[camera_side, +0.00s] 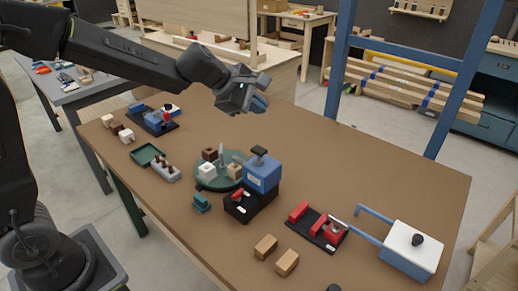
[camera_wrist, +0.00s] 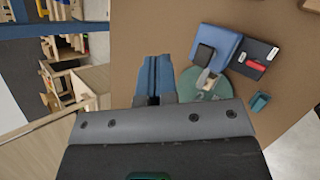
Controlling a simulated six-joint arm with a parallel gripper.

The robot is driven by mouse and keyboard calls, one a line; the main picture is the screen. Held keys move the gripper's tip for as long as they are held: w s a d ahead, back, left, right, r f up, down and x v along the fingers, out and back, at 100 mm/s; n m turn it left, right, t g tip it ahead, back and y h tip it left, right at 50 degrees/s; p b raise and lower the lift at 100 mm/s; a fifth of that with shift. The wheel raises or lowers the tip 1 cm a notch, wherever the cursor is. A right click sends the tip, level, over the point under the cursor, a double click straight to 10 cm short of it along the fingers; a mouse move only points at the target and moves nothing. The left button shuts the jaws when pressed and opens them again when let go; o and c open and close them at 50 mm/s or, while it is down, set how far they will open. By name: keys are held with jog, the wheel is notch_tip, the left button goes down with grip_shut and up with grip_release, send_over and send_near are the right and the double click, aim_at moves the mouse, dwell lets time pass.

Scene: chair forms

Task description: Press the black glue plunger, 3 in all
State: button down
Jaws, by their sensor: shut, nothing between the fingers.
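The black glue plunger (camera_side: 259,151) stands on top of a blue block (camera_side: 262,174), which rests on a black base (camera_side: 240,206) near the table's middle. In the wrist view the black plunger (camera_wrist: 204,55) shows against the blue block (camera_wrist: 222,44), right of my fingers. My gripper (camera_side: 258,103) is in the air above the far part of the table, up and left of the plunger in the side view and apart from it. In the wrist view its blue fingers (camera_wrist: 153,78) are together and hold nothing.
A green round plate (camera_side: 205,184) with several small blocks sits beside the glue block. A red-and-black fixture (camera_side: 318,228) and a white-topped blue box (camera_side: 411,245) stand to the right. Two wooden blocks (camera_side: 287,263) lie in front. The table's far middle is clear.

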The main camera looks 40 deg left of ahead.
jog(key=shift+w+a+f+n, duration=0.1)
jog(key=shift+w+f+n, duration=0.25)
jog(key=shift+w+n, duration=0.15)
send_over(259, 150)
jog(key=shift+f, duration=2.05)
jog(key=shift+s+f, duration=0.1)
jog(key=shift+f, duration=2.25)
jog(key=shift+f, duration=0.1)
jog(key=shift+f, duration=0.3)
